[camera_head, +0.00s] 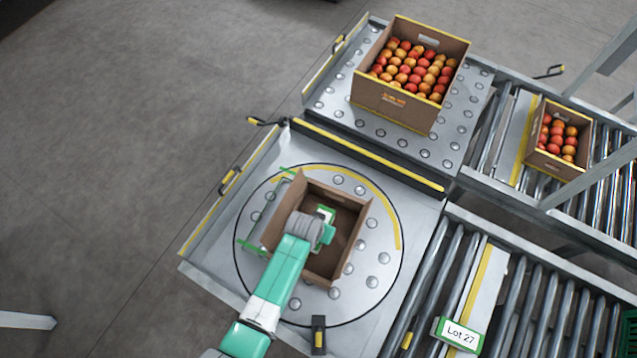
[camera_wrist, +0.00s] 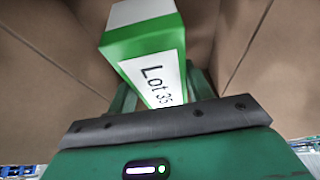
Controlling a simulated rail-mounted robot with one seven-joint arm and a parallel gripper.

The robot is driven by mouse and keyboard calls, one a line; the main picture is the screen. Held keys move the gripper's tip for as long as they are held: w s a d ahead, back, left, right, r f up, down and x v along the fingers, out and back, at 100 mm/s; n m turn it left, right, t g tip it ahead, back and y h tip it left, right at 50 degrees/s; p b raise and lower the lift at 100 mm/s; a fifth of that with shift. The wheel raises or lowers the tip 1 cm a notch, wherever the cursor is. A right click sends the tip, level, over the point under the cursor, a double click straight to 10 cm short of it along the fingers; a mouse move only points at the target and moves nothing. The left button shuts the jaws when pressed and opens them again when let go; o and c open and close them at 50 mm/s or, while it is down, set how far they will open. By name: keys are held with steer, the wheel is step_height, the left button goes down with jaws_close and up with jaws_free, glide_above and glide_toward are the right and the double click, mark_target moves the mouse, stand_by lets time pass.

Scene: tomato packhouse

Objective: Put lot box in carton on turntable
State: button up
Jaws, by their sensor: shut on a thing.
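The open brown carton (camera_head: 353,228) stands on the round turntable (camera_head: 372,300), turned at an angle. My gripper (camera_wrist: 160,92) is inside the carton, and my arm covers part of the carton's near left side in the head view. It is shut on a green and white lot box (camera_wrist: 150,52) labelled "Lot 35". A small part of this lot box shows beside my wrist in the head view (camera_head: 325,212). Brown carton walls surround the box in the wrist view. Whether the box touches the carton floor cannot be told.
A large carton of tomatoes (camera_head: 392,99) stands on the ball table behind. A smaller tomato carton (camera_head: 543,156) sits on the right rollers. A "Lot 27" box (camera_head: 458,334) is on the front conveyor. A yellow-topped bar (camera_head: 370,155) separates the two tables.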

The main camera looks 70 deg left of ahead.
steer(key=shift+f+b, duration=0.85)
steer(key=shift+f, duration=1.2)
steer(key=o, duration=1.1)
steer(key=shift+r+p, duration=0.3)
steer(key=shift+r, duration=0.1)
steer(key=p+v, duration=0.5)
steer(key=v, duration=0.6)
steer(key=shift+s+d+r, duration=0.1)
steer(key=shift+s+r, duration=0.1)
steer(key=shift+s, duration=0.05)
